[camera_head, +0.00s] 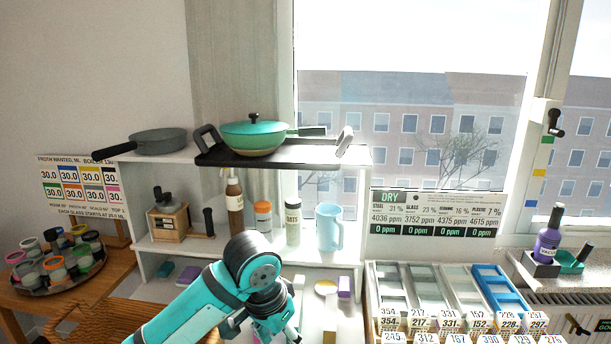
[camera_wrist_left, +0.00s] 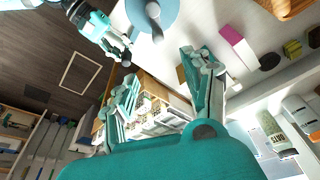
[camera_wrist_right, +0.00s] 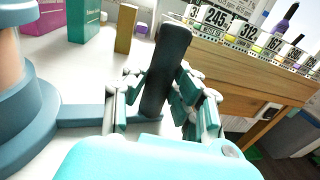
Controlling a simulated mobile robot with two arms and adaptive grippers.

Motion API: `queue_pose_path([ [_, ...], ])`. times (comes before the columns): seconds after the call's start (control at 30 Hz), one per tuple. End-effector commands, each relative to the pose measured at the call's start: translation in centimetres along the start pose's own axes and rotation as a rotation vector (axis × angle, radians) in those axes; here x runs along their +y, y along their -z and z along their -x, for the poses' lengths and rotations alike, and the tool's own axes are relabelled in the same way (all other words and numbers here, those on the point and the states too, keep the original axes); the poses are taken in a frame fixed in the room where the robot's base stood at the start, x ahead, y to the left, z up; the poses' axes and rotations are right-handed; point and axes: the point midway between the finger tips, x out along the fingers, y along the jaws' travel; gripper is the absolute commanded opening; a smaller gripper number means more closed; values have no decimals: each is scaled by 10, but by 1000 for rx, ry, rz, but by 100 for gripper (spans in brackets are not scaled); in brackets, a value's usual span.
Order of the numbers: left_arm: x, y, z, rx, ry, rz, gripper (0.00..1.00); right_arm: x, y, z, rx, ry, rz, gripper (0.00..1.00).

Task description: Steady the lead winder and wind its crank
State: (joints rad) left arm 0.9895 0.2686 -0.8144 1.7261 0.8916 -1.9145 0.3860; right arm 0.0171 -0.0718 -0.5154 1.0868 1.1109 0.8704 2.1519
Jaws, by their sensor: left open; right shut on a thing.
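The lead winder shows in the right wrist view as a blue round body (camera_wrist_right: 30,125) with a tan wound section above it, cut off at the left. A flat blue crank arm (camera_wrist_right: 80,116) runs from it to an upright black crank handle (camera_wrist_right: 172,55). My right gripper (camera_wrist_right: 157,95) is shut around that handle. In the left wrist view, the winder is a light blue disc (camera_wrist_left: 168,12) with a grey post, at the top edge. My left gripper (camera_wrist_left: 160,68) is open and empty, apart from the disc. The head view shows neither gripper nor winder.
White shelves (camera_head: 340,256) hold a grinder (camera_head: 168,218), bottles and a blue mug (camera_head: 328,228). A green pot (camera_head: 253,134) and grey pan (camera_head: 158,141) stand on top. Small boxes (camera_wrist_right: 85,20) stand behind the winder. Trays (camera_head: 445,290) with number tags are at the right.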

Motion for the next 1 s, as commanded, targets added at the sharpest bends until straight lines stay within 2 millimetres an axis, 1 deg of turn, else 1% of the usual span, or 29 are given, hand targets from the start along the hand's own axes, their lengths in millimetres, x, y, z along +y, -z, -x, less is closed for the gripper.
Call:
queue_pose_path([
  [0.03,0,0,4,0,0,-1,50,-1,3,1,6,0,3,0],
  [0.13,0,0,9,-1,-1,-1,50,-1,3,1,6,0,3,0],
  [0.4,0,0,10,-1,0,-1,50,-1,3,1,6,0,3,0],
  [0.43,0,0,10,-1,0,-1,46,-1,3,1,6,0,3,0],
  [0.47,0,0,9,-2,-1,-1,46,-1,3,1,6,0,3,0],
  [0.57,1,1,-4,-6,-2,0,46,-1,3,1,6,0,3,0],
  [0.7,1,5,-42,-9,-3,1,46,-1,3,1,6,0,3,0],
  [0.8,0,7,-65,-7,-1,1,46,-1,3,1,6,0,3,0],
  [0.9,0,6,-80,-5,1,0,46,-1,3,1,6,0,3,0],
  [1.0,0,5,-90,-3,1,-1,46,-1,3,1,6,0,3,0],
])
